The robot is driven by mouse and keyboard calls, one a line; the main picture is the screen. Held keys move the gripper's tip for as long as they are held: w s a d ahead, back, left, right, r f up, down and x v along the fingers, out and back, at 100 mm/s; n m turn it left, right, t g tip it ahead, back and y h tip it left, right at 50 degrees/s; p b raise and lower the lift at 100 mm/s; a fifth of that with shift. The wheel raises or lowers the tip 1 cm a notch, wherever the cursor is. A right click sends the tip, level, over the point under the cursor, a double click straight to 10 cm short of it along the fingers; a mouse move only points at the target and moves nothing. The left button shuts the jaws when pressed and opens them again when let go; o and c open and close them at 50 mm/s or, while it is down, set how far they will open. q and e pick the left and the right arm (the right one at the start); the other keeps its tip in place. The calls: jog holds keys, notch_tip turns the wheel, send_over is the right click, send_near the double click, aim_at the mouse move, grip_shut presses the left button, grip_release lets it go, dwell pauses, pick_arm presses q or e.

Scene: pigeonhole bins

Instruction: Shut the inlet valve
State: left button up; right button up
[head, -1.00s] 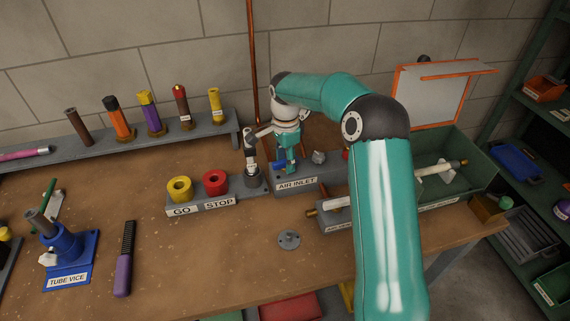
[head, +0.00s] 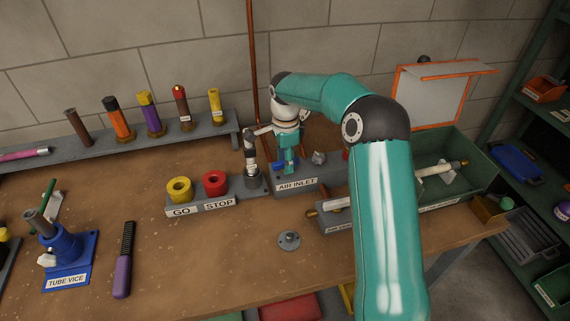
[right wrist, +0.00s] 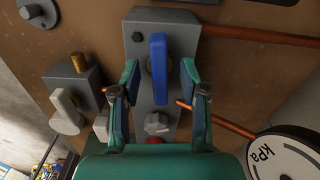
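The air inlet valve block, labelled AIR INLET (head: 296,185), stands toward the back of the bench. Its blue lever (right wrist: 160,68) runs lengthwise along the block in the right wrist view. A bit of the lever shows in the head view (head: 278,164), partly hidden by my gripper. My right gripper (head: 289,163) is over the block. In the right wrist view its fingers (right wrist: 160,82) are apart, one on each side of the lever, with visible gaps. My left gripper is out of view.
Yellow GO (head: 179,188) and red STOP (head: 215,182) buttons stand left of the block. A grey knob (right wrist: 157,124) sits on the block. A pressure gauge (right wrist: 290,158) is at lower right in the wrist view. The front bench is mostly clear.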

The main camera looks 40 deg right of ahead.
jog(key=shift+r+p, duration=1)
jog(key=shift+r, duration=0.35)
jog(key=shift+n, duration=0.8)
jog(key=shift+f, duration=0.1)
jog(key=shift+f+b, duration=0.85)
jog(key=shift+f, duration=0.45)
